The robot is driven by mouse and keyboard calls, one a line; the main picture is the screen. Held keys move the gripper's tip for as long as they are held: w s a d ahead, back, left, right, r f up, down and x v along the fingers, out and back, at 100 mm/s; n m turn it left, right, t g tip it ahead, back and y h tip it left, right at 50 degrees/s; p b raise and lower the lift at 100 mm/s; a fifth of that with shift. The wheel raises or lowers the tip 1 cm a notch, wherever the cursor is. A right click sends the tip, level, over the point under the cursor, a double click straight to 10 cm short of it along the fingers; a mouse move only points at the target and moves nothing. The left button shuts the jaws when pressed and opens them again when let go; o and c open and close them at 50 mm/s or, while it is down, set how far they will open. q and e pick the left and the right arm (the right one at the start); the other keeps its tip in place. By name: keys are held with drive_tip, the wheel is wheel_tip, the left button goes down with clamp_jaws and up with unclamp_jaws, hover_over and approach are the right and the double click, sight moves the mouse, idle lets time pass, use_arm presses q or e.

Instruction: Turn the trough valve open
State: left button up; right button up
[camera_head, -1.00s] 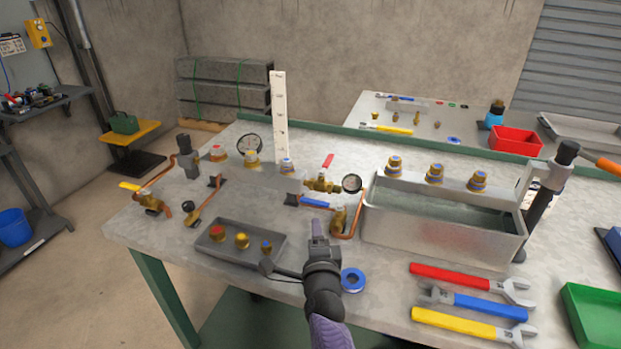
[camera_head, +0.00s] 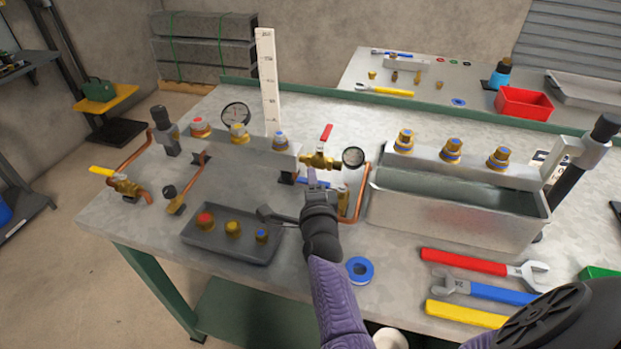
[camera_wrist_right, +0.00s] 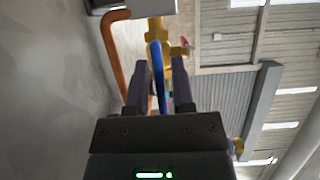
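A brass valve (camera_head: 343,198) with a blue lever (camera_head: 318,184) stands by the left end of the metal trough (camera_head: 450,213), next to a copper pipe (camera_head: 358,205). My right gripper (camera_head: 312,178) is at this lever and hides part of it in the head view. In the right wrist view the blue lever (camera_wrist_right: 157,72) runs between the two fingers of my right gripper (camera_wrist_right: 160,80), which are open with a gap visible on the right side. Another brass valve (camera_head: 318,161) with a red lever (camera_head: 327,132) sits just behind.
A grey tray (camera_head: 230,246) of capped fittings lies left of my right arm. A blue tape roll (camera_head: 360,270) and wrenches (camera_head: 478,263) lie to the right in front of the trough. A gauge (camera_head: 353,157) stands close behind the gripper. A yellow-lever valve (camera_head: 126,185) is far left.

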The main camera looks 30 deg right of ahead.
clamp_jaws()
drive_tip(key=shift+f, duration=0.1)
idle(1.0)
